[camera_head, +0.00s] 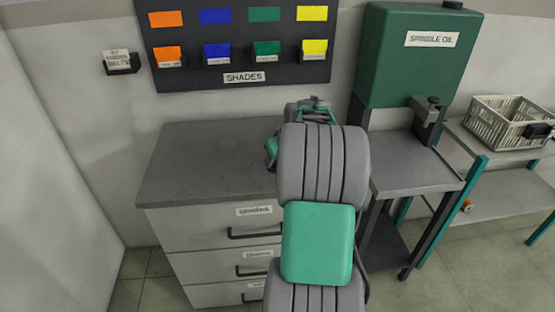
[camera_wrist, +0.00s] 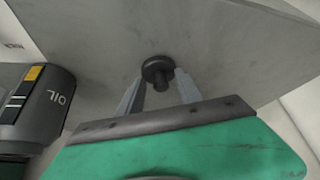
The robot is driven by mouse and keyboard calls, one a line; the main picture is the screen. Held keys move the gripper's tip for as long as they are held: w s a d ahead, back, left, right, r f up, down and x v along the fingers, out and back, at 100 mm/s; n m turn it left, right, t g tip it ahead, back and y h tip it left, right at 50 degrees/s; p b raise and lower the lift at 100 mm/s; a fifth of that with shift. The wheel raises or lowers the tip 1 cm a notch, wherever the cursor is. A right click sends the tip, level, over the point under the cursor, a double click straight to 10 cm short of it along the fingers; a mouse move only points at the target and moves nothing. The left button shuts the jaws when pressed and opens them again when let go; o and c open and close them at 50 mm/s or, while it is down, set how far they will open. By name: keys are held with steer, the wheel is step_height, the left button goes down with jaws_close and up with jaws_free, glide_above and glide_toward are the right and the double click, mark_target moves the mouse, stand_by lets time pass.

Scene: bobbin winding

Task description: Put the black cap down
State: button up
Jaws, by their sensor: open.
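The black cap (camera_wrist: 158,70), a round disc with a narrower stub, is in the middle of the wrist view against a plain grey surface (camera_wrist: 225,50). My gripper (camera_wrist: 160,82) is open, with one finger on each side of the cap. The cap appears to rest on the grey surface, but I cannot tell whether either finger touches it. In the head view my own arm hides the cap and the fingers, near the right end of the grey drawer cabinet's top (camera_head: 205,160).
A dark grey container marked OIL (camera_wrist: 45,105) is close on the left in the wrist view. The green spindle oil tank (camera_head: 415,75) stands right of my arm above a grey stand (camera_head: 410,170). The cabinet top's left part is clear.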

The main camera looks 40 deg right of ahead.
steer(key=b+v, duration=0.1)
steer(key=v, duration=1.1)
steer(key=s+a+f+n+g+y, duration=0.1)
steer(key=a+f+n, duration=0.15)
steer(key=a, duration=2.15)
steer(key=s+a+f+g, duration=0.1)
steer(key=s+a+f, duration=0.6)
steer(key=s+a, duration=0.3)
steer(key=shift+s+a, duration=0.25)
steer(key=shift+s, duration=0.05)
steer(key=shift+d, duration=0.1)
